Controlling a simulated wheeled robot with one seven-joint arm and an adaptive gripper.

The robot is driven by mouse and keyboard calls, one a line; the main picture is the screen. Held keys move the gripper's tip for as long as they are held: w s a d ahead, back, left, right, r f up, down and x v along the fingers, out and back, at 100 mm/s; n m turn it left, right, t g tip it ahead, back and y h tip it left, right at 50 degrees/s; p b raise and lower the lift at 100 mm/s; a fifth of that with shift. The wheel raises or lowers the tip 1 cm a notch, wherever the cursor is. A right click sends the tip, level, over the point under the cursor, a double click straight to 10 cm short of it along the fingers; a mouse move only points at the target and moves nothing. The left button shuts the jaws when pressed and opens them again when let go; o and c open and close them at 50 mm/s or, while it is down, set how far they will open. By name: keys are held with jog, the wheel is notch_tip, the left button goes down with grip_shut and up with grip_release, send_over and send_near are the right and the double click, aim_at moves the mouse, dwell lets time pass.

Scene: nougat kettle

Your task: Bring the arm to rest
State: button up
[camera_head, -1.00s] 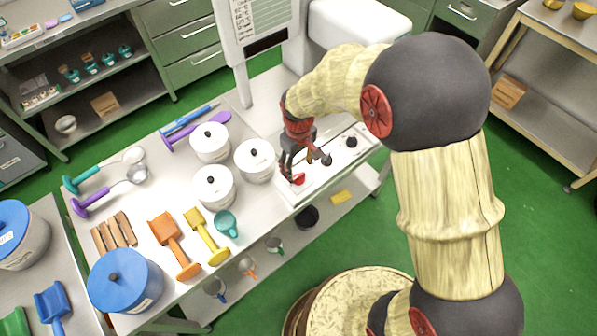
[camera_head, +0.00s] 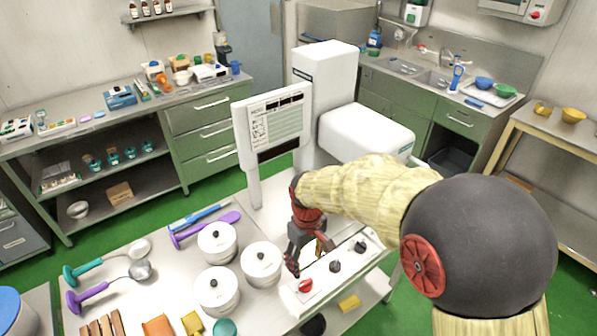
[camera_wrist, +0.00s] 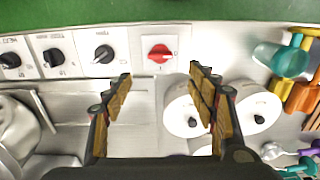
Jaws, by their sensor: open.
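My gripper (camera_head: 311,260) is open and empty, pointing down above the control panel of the white bench unit. In the wrist view, my gripper (camera_wrist: 160,76) shows its two fingers spread wide with nothing between them. A red knob (camera_head: 305,286) sits on the panel just in front of the fingers; the red knob (camera_wrist: 159,54) lies beyond the fingertips in the wrist view, apart from them. Black knobs (camera_head: 335,266) stand in a row with it, also seen in the wrist view (camera_wrist: 103,54). My arm reaches in from the right, bent.
White lidded pots (camera_head: 261,263) stand close to the left of the gripper. A menu board (camera_head: 275,128) and a white machine (camera_head: 366,133) rise behind it. Ladles (camera_head: 110,290) and scoops lie farther left. Green floor (camera_head: 150,217) is open between the benches.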

jog(key=s+d+r+m+t+b, duration=0.2)
jog(key=s+d+r+m, duration=0.1)
jog(key=s+d+r, duration=0.4)
jog(key=s+d+r+m+t+b, duration=0.3)
jog(key=s+d+r, duration=0.4)
jog(key=s, duration=0.6)
jog(key=shift+r+m+t, duration=0.3)
jog(key=shift+r+m, duration=0.2)
jog(key=shift+r, duration=0.3)
jog(key=shift+d, duration=0.15)
jog(key=shift+c, duration=0.7)
